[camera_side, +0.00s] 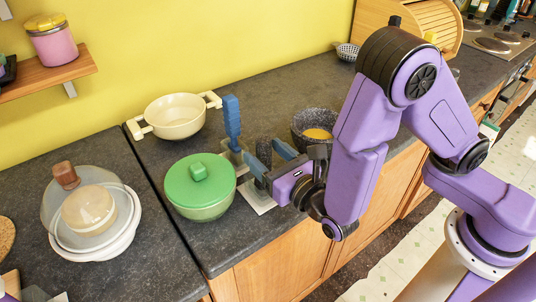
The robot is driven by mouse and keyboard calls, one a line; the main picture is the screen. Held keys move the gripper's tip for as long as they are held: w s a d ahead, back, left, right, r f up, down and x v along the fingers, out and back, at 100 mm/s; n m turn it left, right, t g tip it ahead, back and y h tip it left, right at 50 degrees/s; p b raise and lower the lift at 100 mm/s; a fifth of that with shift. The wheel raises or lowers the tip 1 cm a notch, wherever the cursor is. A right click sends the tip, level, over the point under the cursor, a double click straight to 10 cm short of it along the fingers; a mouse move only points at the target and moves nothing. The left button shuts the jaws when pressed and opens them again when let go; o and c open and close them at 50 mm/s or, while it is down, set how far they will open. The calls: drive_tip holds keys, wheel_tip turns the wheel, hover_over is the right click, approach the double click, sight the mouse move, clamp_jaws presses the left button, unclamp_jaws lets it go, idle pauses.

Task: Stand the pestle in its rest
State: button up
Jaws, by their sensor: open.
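The blue pestle (232,117) stands upright, its lower end at a small grey rest (238,157) on the dark counter. How deep it sits in the rest cannot be made out. My gripper (251,172) is open, low over the counter, just right of and in front of the pestle. Its fingers point left toward the rest, and I see no finger closed around the pestle. The dark stone mortar (303,126), with something yellow in it, stands to the right, partly behind my arm.
A green lidded pot (205,205) stands close left of my gripper. A cream two-handled pot (175,128) is behind it. A pale flat piece (262,204) lies under my gripper. Another blue piece (284,149) leans behind it. White dishes (110,240) sit at left.

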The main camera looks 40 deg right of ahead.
drive_tip(key=shift+s, duration=0.15)
drive_tip(key=s, duration=0.7)
drive_tip(key=shift+s, duration=0.25)
idle(1.3)
drive_tip(key=shift+s, duration=0.25)
drive_tip(key=s+r, duration=0.4)
drive_tip(key=r, duration=0.3)
drive_tip(key=shift+s, duration=0.35)
idle(0.5)
